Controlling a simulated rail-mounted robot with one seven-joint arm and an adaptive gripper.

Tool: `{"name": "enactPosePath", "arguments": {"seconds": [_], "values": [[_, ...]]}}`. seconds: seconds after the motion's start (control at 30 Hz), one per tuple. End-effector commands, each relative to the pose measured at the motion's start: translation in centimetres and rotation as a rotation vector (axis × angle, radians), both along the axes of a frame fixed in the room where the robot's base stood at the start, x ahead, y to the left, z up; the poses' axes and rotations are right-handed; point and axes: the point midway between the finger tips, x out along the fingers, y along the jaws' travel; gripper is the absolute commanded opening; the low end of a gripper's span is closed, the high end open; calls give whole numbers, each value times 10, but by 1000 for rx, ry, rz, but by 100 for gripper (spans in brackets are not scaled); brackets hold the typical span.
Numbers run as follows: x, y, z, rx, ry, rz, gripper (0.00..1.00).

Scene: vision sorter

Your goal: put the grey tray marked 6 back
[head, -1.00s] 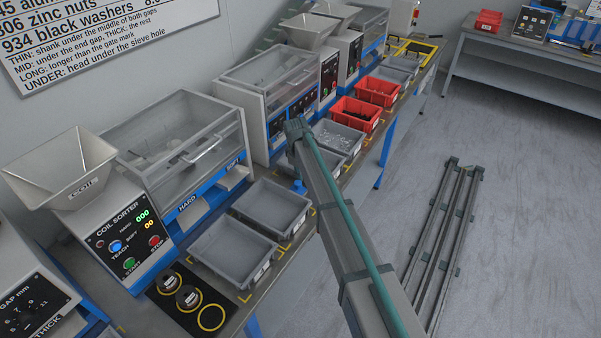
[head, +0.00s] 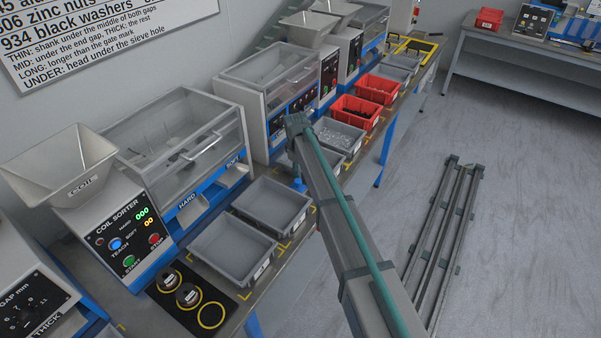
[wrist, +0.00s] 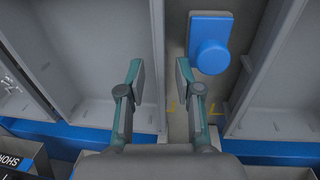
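Several grey trays stand along the bench; their label numbers are too small to read, so I cannot tell which is marked 6. Two empty-looking grey trays sit before the coil sorter, a nearer one (head: 232,275) and a farther one (head: 273,225). Beyond my arm, a grey tray (head: 340,137) holds pale parts. In the wrist view my gripper (wrist: 159,75) is open and empty. Its fingers point at the right wall of an empty grey tray (wrist: 95,60), appearing one on each side; contact cannot be told. Another grey tray (wrist: 285,100) lies to the right.
A blue knob (wrist: 210,55) stands on the bench between the trays, right of my gripper. Red trays (head: 355,112) stand farther along. The coil sorter (head: 125,235) and other machines line the bench's back. A black pad (head: 195,297) with rings lies in front. The floor at right holds a rail.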

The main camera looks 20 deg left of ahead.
Motion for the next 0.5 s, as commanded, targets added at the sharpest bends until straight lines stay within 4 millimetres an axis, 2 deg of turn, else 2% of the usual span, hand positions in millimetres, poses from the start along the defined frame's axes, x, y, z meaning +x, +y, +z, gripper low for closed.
{"name": "enactPosePath", "arguments": {"seconds": [0.3, 0.5], "values": [[-7, 1, 59, 2, -3, 0, 34], [-10, 2, 91, 2, -1, 0, 34]]}}
